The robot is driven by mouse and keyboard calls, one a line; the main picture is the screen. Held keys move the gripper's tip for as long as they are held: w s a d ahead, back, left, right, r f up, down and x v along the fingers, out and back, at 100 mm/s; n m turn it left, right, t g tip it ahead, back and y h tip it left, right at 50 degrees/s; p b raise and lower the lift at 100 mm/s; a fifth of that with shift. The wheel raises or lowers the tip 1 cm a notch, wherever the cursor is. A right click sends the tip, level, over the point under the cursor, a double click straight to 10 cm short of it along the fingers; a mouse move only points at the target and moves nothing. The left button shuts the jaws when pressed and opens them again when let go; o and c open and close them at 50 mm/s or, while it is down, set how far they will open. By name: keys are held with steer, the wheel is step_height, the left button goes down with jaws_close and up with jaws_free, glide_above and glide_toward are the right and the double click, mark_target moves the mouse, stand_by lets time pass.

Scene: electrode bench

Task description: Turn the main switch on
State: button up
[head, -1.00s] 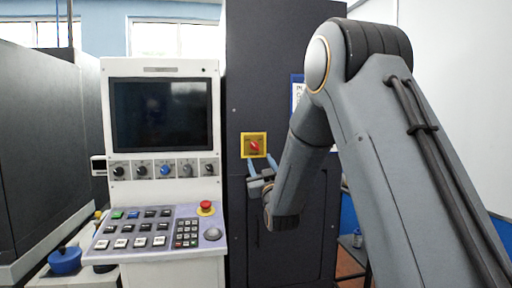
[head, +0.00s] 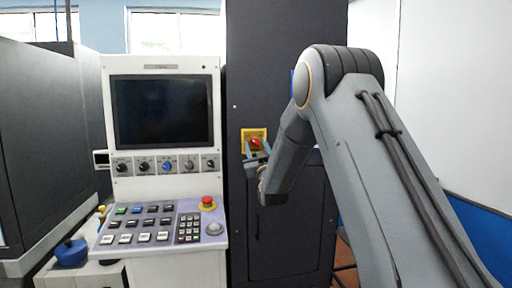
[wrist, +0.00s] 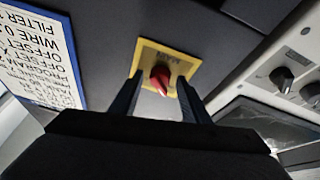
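The main switch is a red rotary knob (head: 255,143) on a yellow square plate (head: 246,133), fixed to the dark cabinet (head: 285,85). My gripper (head: 257,156) is in front of the plate's lower part, its fingers pointing at the knob. In the wrist view the red knob (wrist: 160,78) lies between the two dark fingers of my gripper (wrist: 158,88), on the yellow plate (wrist: 180,58). The fingers are spread, with a gap on each side of the knob. The lettering on the plate is partly readable as "MAIN".
A white console (head: 112,180) with a dark screen (head: 163,112), a row of knobs, a key panel and a red emergency button (head: 208,203) stands left of the switch. A printed sign (wrist: 40,50) is beside the switch in the wrist view. A blue pot (head: 71,253) is at lower left.

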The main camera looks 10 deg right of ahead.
steer(key=c, duration=0.9)
steer(key=shift+o, duration=0.2)
steer(key=shift+a+m+h+b, duration=0.1)
steer(key=shift+m+h+b, duration=0.3)
steer(key=shift+m+b, duration=0.15)
steer(key=m+h+b, duration=0.1)
steer(key=m, duration=0.1)
steer(key=m+h+b, duration=0.1)
steer(key=m+b, duration=0.1)
steer(key=shift+a+f+b, duration=0.15)
steer(key=shift+a+b, duration=0.05)
steer(key=shift+b, duration=0.1)
steer(key=m+g+h+b, duration=0.1)
steer(key=m+h+b, duration=0.1)
steer(key=m, duration=0.3)
steer(key=shift+a+b, duration=0.15)
steer(key=shift+b, duration=0.65)
steer(key=m+b, duration=0.1)
steer(key=m, duration=0.1)
steer(key=m+g+h+b, duration=0.1)
steer(key=m, duration=0.1)
steer(key=r+m+g+h+b, duration=0.1)
steer(key=m, duration=0.2)
steer(key=shift+a, duration=0.15)
steer(key=m+g, duration=0.1)
steer(key=m, duration=0.2)
steer(key=m+g, duration=0.1)
steer(key=m, duration=0.1)
steer(key=shift+r+m+g, duration=0.25)
steer(key=shift+r+g, duration=0.05)
